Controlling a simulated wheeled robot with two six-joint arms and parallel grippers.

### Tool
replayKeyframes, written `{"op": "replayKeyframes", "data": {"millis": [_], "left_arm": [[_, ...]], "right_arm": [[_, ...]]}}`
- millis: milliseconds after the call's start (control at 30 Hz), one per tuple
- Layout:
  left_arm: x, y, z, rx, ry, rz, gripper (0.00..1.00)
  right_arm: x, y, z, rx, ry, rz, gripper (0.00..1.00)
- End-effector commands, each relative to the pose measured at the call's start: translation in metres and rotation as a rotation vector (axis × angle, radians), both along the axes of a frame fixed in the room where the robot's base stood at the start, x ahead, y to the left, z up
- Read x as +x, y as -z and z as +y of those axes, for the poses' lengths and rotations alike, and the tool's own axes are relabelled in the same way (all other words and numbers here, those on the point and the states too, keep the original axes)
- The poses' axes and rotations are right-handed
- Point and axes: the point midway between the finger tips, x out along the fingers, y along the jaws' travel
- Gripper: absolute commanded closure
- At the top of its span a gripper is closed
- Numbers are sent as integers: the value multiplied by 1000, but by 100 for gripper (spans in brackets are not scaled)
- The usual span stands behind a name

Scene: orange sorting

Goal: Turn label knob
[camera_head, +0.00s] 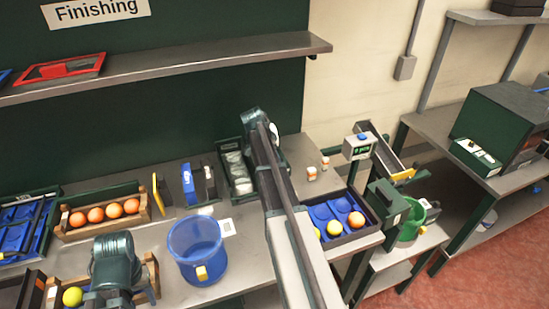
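I cannot single out the label knob with certainty. A small grey-green box (357,148) with a blue top piece and a lit green front stands right of centre. A blue upright piece (188,184) and a dark block (203,178) stand on the bench at the back. My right arm reaches up through the middle to a dark teal joint beside the container of pale items; its fingers do not show. My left arm's dark teal joint is at the lower left; its fingers do not show either.
A wooden rack of oranges (145,212), a blue bucket (173,254) and a blue-lined tray (367,236) with an orange and yellow fruit surround the arms. A green bucket (428,218) stands at the right. A shelf (200,61) overhangs the bench.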

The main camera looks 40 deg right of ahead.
Motion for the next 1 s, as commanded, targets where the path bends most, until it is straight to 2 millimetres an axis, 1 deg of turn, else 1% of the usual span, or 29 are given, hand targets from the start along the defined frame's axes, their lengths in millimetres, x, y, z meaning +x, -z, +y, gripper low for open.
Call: {"op": "replayKeyframes", "data": {"millis": [533,567,600,700,1000], "left_arm": [[0,0,0,0,0,0,50],[0,0,0,0,0,0,50],[0,0,0,0,0,0,50],[0,0,0,0,0,0,50],[0,0,0,0,0,0,50]], "right_arm": [[0,0,1,2,20,0,100],[0,0,1,2,20,0,42],[0,0,1,2,20,0,35],[0,0,1,2,20,0,18],[0,0,0,1,19,0,18]]}}
